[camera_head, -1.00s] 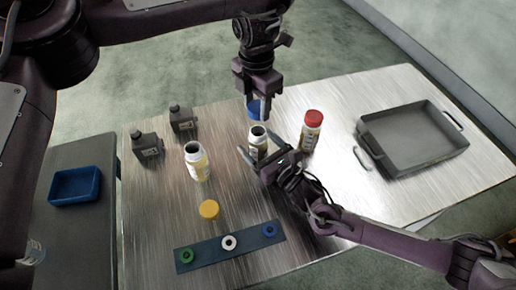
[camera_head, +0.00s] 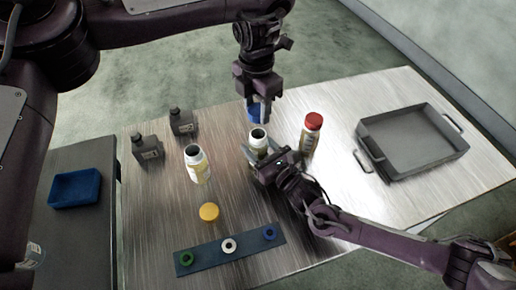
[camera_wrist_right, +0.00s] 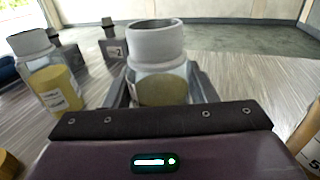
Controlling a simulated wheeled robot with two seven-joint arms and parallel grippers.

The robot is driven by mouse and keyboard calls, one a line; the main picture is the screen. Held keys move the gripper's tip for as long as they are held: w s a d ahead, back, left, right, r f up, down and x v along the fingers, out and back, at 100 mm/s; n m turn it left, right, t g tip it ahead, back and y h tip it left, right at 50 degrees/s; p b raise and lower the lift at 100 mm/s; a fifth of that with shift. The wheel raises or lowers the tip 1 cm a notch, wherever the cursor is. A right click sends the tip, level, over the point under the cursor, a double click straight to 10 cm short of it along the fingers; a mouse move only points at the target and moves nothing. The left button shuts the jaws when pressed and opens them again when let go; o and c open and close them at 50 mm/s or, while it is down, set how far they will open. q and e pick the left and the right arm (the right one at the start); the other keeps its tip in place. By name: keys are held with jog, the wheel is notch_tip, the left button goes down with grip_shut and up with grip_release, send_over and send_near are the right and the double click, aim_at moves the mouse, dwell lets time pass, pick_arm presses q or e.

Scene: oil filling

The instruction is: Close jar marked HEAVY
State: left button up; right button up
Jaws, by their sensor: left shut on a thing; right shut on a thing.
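An open jar (camera_head: 258,136) with a white neck stands near the middle of the table. My right gripper (camera_head: 262,158) is shut on its body. In the right wrist view the jar (camera_wrist_right: 157,45) stands upright between the fingers of my right gripper (camera_wrist_right: 160,92), its mouth uncovered; I cannot read its label. My left gripper (camera_head: 257,112) points down just behind and above this jar, shut on a blue lid (camera_head: 253,115). The fingers partly hide the lid. I cannot tell which jar is marked HEAVY.
Another open jar (camera_head: 196,165) stands left, with a yellow lid (camera_head: 209,212) in front. A red-lidded jar (camera_head: 310,136) stands close on the right. A strip (camera_head: 207,257) with coloured rings, dark canisters (camera_head: 146,148) and a grey tray (camera_head: 374,125) are also on the table.

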aim_at(258, 133)
pick_arm(q)
jog(key=shift+f, duration=2.5)
jog(key=shift+f, duration=0.9)
jog(key=shift+f, duration=0.6)
jog(key=m, duration=0.6)
jog(key=shift+w+m, duration=0.1)
jog(key=shift+m, duration=0.3)
jog(key=m, duration=0.7)
jog(key=shift+w, duration=0.15)
jog(key=m, duration=0.5)
jog(key=shift+d, duration=0.1)
jog(key=shift+w+d+m, duration=0.1)
jog(key=shift+m, duration=1.9)
